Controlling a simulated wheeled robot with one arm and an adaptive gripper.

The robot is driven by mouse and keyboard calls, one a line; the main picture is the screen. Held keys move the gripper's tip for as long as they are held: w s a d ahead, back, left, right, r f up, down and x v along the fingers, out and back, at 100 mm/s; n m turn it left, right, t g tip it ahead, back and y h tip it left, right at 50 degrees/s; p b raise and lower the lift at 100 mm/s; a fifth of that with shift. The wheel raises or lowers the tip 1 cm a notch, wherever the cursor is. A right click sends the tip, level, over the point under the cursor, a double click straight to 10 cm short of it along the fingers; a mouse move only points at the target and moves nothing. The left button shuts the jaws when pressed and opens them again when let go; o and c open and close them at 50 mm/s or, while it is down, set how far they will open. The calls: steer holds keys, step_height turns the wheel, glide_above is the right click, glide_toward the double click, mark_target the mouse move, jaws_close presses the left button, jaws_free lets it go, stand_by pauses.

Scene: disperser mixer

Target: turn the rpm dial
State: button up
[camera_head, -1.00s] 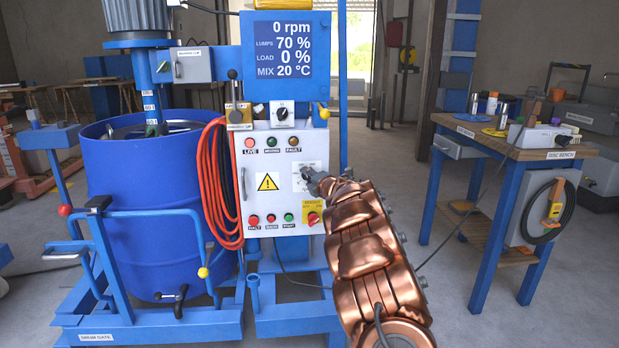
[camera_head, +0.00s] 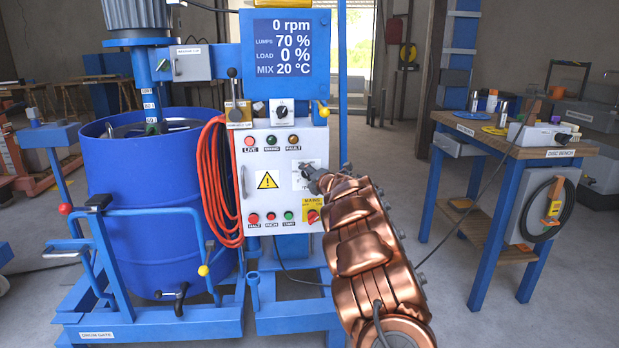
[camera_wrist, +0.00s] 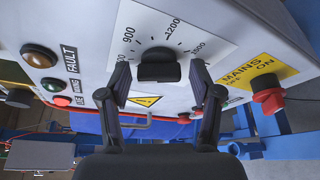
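The rpm dial is a black knob (camera_wrist: 158,66) on a white scale plate marked 900, 1200 and upward, seen in the wrist view. My gripper (camera_wrist: 161,78) is open, with one dark finger on each side of the knob and a visible gap to it on both sides. I cannot tell how deep the fingertips reach along the knob. The display (camera_head: 283,48) reads 0 rpm.
A red mains switch (camera_wrist: 266,92) on a yellow plate (camera_wrist: 256,73) sits close to the right finger in the wrist view. Lamps, buttons and an upper black selector (camera_head: 281,112) share the cabinet. An orange hose (camera_head: 215,185) hangs at its left. A bench (camera_head: 560,153) stands right.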

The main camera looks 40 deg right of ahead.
steer(key=shift+s, duration=0.1)
stand_by(0.3)
steer(key=shift+v, duration=5.9)
steer(key=shift+a, duration=0.1)
